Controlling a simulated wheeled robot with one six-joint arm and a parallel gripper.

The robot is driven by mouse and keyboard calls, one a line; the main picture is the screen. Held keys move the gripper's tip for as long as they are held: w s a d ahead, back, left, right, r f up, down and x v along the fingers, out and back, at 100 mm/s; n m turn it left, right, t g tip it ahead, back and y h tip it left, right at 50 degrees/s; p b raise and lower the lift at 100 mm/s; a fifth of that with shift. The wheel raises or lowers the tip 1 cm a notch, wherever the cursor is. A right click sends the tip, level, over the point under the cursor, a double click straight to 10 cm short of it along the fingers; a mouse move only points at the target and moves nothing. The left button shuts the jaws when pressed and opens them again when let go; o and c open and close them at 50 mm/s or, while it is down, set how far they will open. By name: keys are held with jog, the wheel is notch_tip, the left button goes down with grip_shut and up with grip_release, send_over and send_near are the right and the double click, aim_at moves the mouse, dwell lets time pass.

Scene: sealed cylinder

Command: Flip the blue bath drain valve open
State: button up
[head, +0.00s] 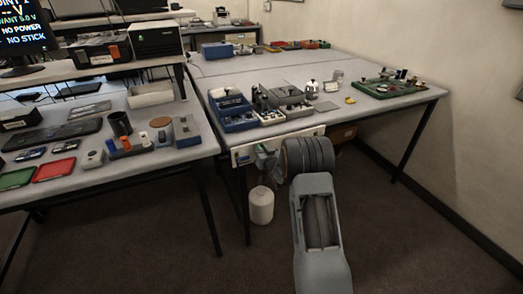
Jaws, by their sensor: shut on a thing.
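My arm reaches up from the bottom of the head view to the front edge of the right table. My gripper (264,158) is small and partly hidden by my own wrist, in front of a pale panel (243,152) below the tabletop. It is shut on a small part at this panel, which looks to be the drain valve. The valve's handle and its angle cannot be made out. A blue bath-like unit (231,110) stands on the table above the panel. A white container (261,206) stands on the floor below my gripper.
The right table (350,117) carries grey devices (286,97) and a green tray (390,88). The left table (190,155) holds a black cup (120,124) and several small items. Floor at the right is clear.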

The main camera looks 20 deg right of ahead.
grip_shut()
jog(key=n+b, duration=0.1)
jog(key=b, duration=0.3)
jog(key=shift+a+n+b, duration=0.25)
jog(key=shift+n+b, duration=0.1)
jog(key=shift+n, duration=0.05)
jog(key=o, duration=0.6)
grip_release()
jog(key=s, duration=1.3)
jog(key=shift+s+d+b, duration=0.35)
jog(key=shift+s+b, duration=0.05)
